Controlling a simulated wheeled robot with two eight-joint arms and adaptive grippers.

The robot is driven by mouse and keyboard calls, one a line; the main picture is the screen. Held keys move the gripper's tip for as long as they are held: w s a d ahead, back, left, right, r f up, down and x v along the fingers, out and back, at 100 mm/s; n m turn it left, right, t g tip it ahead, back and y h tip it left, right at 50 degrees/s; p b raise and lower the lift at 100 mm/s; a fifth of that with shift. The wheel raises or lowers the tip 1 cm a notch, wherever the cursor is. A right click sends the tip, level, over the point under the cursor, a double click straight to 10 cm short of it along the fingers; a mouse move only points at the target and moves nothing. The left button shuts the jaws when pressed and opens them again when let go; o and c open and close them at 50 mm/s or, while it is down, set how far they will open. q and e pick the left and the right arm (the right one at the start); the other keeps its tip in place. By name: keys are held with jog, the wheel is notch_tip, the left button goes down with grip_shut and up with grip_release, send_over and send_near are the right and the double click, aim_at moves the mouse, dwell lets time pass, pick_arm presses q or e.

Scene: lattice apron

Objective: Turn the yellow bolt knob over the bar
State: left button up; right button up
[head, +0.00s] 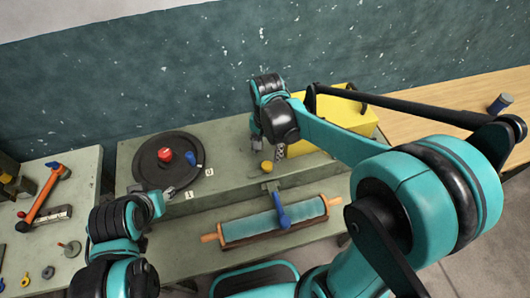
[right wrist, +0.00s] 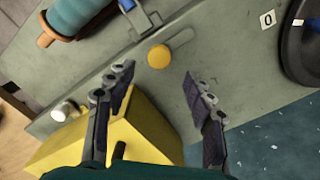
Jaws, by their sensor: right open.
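The yellow bolt knob (head: 267,167) is a small round knob on the grey-green bench, in front of the yellow box. In the right wrist view the knob (right wrist: 159,56) sits at one end of a short pale bar (right wrist: 181,38). My right gripper (head: 269,148) is open above and behind the knob. In the right wrist view its fingertips (right wrist: 158,77) are spread wide, with the knob just beyond the gap between them and nothing held. My left gripper (head: 170,192) is low near the dark disc's front edge; its jaws are too small to read.
A yellow box (head: 335,108) with a dark handle stands right of the knob. A dark round disc (head: 150,176) with red and blue knobs lies left. A teal roller (head: 248,228) and blue lever (head: 283,211) are in front. A side bench (head: 80,215) holds tools.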

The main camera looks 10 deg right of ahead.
aim_at(267, 165)
notch_tip(267, 165, down, 7)
jog(key=shift+s+r+b, duration=0.1)
jog(key=shift+r+b, duration=0.05)
jog(key=shift+b, duration=0.95)
jog(key=c, duration=1.2)
